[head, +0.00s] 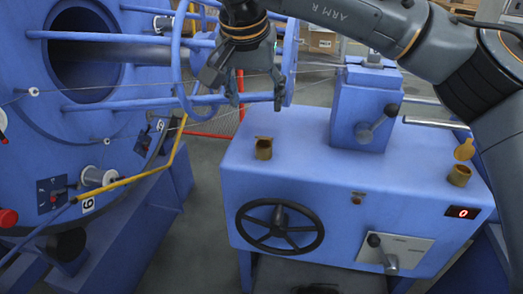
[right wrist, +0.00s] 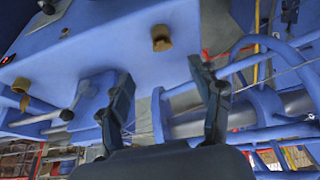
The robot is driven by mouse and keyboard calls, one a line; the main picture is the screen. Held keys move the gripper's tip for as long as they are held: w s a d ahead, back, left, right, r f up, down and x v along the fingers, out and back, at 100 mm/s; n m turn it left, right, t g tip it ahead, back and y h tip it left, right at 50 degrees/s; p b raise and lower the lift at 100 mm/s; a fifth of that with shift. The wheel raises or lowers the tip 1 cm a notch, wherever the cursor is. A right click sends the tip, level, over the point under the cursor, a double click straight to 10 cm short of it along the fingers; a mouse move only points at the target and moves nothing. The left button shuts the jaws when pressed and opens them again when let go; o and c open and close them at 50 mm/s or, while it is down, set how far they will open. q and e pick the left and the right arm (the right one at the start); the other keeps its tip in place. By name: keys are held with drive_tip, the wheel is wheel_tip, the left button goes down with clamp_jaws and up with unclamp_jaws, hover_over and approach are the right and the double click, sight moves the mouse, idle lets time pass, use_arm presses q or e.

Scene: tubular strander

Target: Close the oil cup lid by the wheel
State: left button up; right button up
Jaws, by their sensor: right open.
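The brass oil cup (head: 263,152) by the wheel stands on top of the blue cabinet, above and left of the black handwheel (head: 280,228). A thin brass edge shows at its top; I cannot tell clearly how far its lid is open. The cup also shows in the right wrist view (right wrist: 161,40), beyond the fingertips. My right gripper (head: 259,100) is open and empty, above and behind the cup, apart from it. Its two fingers also show in the right wrist view (right wrist: 161,75). My left gripper is not in view.
A second brass oil cup (head: 460,175), with its lid raised, stands at the cabinet's right end. A blue block with a lever (head: 367,130) rises at the back of the cabinet (head: 310,165). Blue rods and a ring (head: 178,60) lie behind and left of my gripper.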

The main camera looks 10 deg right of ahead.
drive_tip(key=b, duration=0.1)
hover_over(262, 138)
drive_tip(key=s, duration=0.2)
wheel_tip(262, 138, down, 7)
drive_tip(key=x, duration=0.3)
drive_tip(key=b+x, duration=0.1)
drive_tip(key=x, duration=0.1)
drive_tip(key=shift+a+f, duration=0.2)
drive_tip(key=shift+a, duration=0.2)
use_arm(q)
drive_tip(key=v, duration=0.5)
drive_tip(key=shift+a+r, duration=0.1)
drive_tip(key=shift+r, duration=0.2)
use_arm(e)
drive_tip(key=shift+w+f, duration=0.15)
drive_tip(key=shift+f, duration=0.2)
